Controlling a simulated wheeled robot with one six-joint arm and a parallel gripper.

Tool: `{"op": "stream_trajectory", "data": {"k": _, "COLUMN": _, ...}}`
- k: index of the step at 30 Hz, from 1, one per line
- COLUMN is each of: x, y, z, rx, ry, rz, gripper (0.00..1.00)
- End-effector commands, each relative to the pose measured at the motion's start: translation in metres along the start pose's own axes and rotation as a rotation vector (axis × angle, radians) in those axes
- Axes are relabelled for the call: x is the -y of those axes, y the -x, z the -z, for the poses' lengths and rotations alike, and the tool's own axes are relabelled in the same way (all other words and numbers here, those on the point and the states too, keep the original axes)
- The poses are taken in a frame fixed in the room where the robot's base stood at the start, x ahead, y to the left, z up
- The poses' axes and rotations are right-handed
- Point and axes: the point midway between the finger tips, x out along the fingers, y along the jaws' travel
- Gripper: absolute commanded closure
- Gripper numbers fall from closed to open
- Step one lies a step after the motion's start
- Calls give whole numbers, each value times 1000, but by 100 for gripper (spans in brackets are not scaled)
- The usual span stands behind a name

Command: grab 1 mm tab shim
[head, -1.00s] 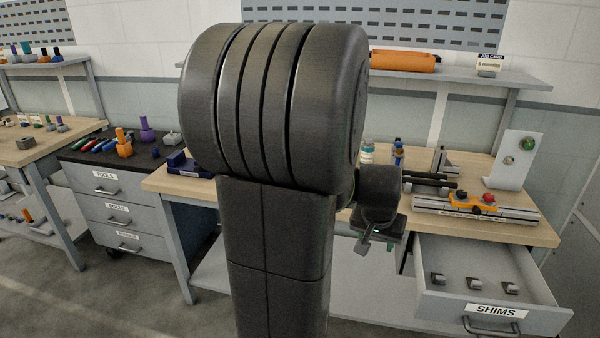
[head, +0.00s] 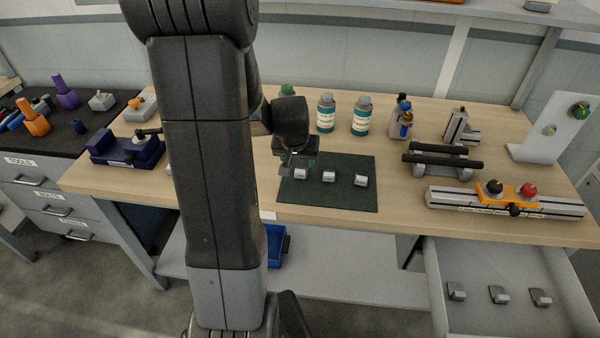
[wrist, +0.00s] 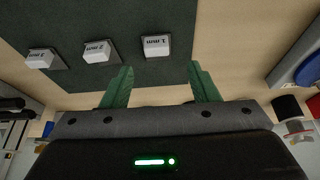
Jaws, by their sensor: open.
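The 1 mm tab shim (wrist: 156,46) is a small white-topped block on the dark green mat (wrist: 165,15) in the wrist view. It lies just beyond and between the green fingertips of my gripper (wrist: 160,75), which is open and empty. In the head view, the leftmost block on the mat (head: 300,174) is right at my gripper (head: 299,160), which partly covers it. The 2 mm shim (wrist: 97,51) and 3 mm shim (wrist: 40,58) lie in a row to its left in the wrist view. Fingertip height above the mat is hard to tell.
An open drawer (head: 490,262) at the lower right holds three grey tabbed pieces (head: 499,294). A rail fixture (head: 505,198) and black-barred stand (head: 442,160) are right of the mat. Bottles (head: 326,113) stand behind it. A blue vise (head: 126,148) is left.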

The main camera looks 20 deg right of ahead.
Motion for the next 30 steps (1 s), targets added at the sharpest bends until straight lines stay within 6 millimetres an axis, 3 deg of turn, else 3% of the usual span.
{"op": "stream_trajectory", "data": {"k": 12, "x": -2, "y": -44, "z": -2, "rx": 3, "ry": 0, "rz": 0, "gripper": 45}}
{"op": "stream_trajectory", "data": {"k": 21, "x": -2, "y": -47, "z": -1, "rx": 0, "ry": 0, "rz": 1, "gripper": 45}}
{"op": "stream_trajectory", "data": {"k": 22, "x": -2, "y": -47, "z": -1, "rx": 0, "ry": 0, "rz": 1, "gripper": 47}}
{"op": "stream_trajectory", "data": {"k": 29, "x": -2, "y": -47, "z": -2, "rx": 1, "ry": 0, "rz": 1, "gripper": 93}}
{"op": "stream_trajectory", "data": {"k": 30, "x": -2, "y": -47, "z": -2, "rx": 1, "ry": 0, "rz": 1, "gripper": 94}}
